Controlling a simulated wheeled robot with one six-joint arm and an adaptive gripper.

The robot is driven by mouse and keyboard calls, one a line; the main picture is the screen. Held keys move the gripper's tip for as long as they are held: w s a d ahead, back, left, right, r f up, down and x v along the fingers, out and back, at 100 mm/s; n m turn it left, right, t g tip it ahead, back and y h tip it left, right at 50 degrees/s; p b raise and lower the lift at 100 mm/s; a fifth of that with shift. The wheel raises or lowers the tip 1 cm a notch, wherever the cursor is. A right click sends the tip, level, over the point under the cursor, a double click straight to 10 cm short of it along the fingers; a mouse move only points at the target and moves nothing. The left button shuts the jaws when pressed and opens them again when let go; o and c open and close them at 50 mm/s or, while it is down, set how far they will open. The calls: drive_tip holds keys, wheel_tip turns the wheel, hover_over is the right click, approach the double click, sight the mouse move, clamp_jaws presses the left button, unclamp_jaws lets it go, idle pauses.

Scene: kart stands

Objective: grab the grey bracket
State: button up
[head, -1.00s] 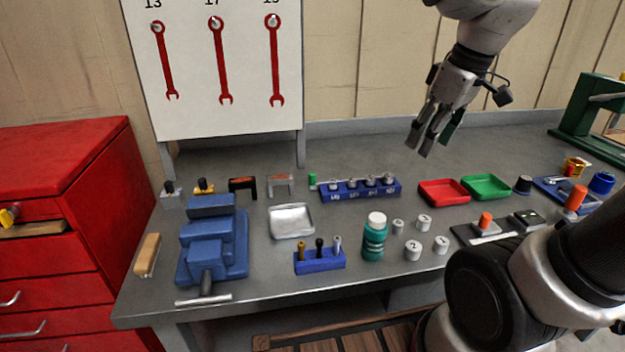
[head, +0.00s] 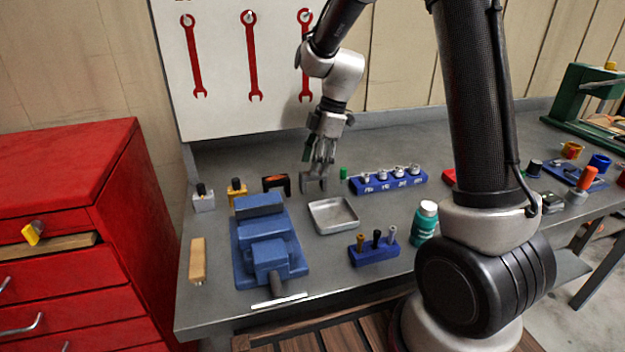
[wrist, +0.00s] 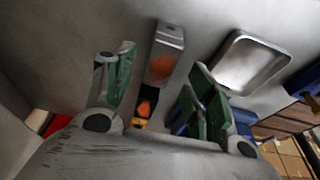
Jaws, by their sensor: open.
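The grey bracket (head: 314,185) stands on the grey bench, left of the blue socket holder, partly hidden by my fingers in the head view. In the wrist view the grey bracket (wrist: 168,44) has an orange patch on its top and lies between and just beyond my fingers. My gripper (head: 318,170) points down over it in the head view. In the wrist view my gripper (wrist: 160,70) is open, with green-padded fingers on either side of the bracket's line. I cannot tell whether any finger touches it.
A black bracket (head: 276,183) with an orange top stands just left of it. A metal tray (head: 333,215) lies in front, and it also shows in the wrist view (wrist: 245,62). A blue socket holder (head: 388,181) is to the right. A blue vise (head: 265,245) stands front left.

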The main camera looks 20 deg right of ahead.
drive_tip(key=shift+x, duration=1.25)
drive_tip(key=shift+d, duration=0.1)
clamp_jaws()
drive_tip(key=shift+r, duration=0.1)
